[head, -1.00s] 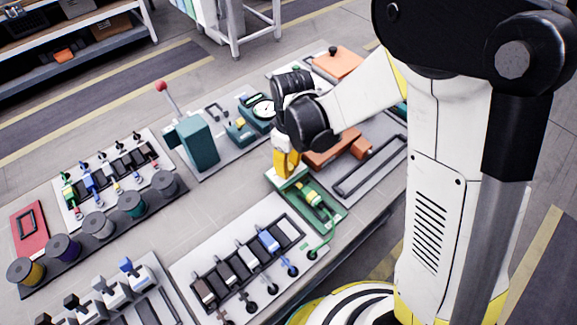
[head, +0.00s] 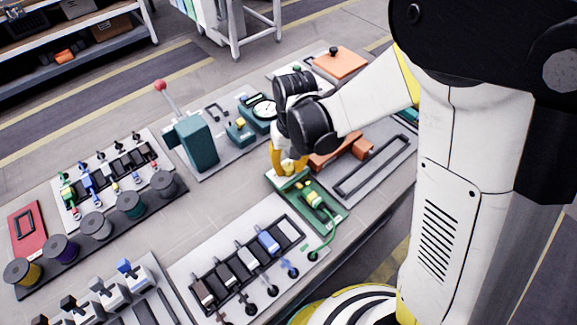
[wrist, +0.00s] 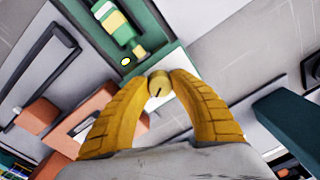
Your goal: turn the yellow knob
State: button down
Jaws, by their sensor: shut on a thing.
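The yellow knob (wrist: 159,86) shows in the wrist view as a round cap with a dark line on its face. It sits at the end of a green panel (wrist: 160,58), which also shows in the head view (head: 332,222). My gripper (wrist: 160,80) has its two curved yellow fingers closed around the knob, one on each side. In the head view my gripper (head: 288,168) is down at the far end of the green panel, and I cannot make out the knob clearly there.
A green cylinder (head: 313,199) lies on the same panel, close to my gripper. An orange block (head: 335,148) is just behind it. A teal lever box (head: 194,143) with a red ball stands to the left. A switch panel (head: 240,262) lies in front.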

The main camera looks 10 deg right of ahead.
aim_at(291, 166)
dwell(0.3)
jog(key=c, duration=1.1)
grip_release()
jog(key=r, duration=1.2)
jog(key=shift+d, duration=0.35)
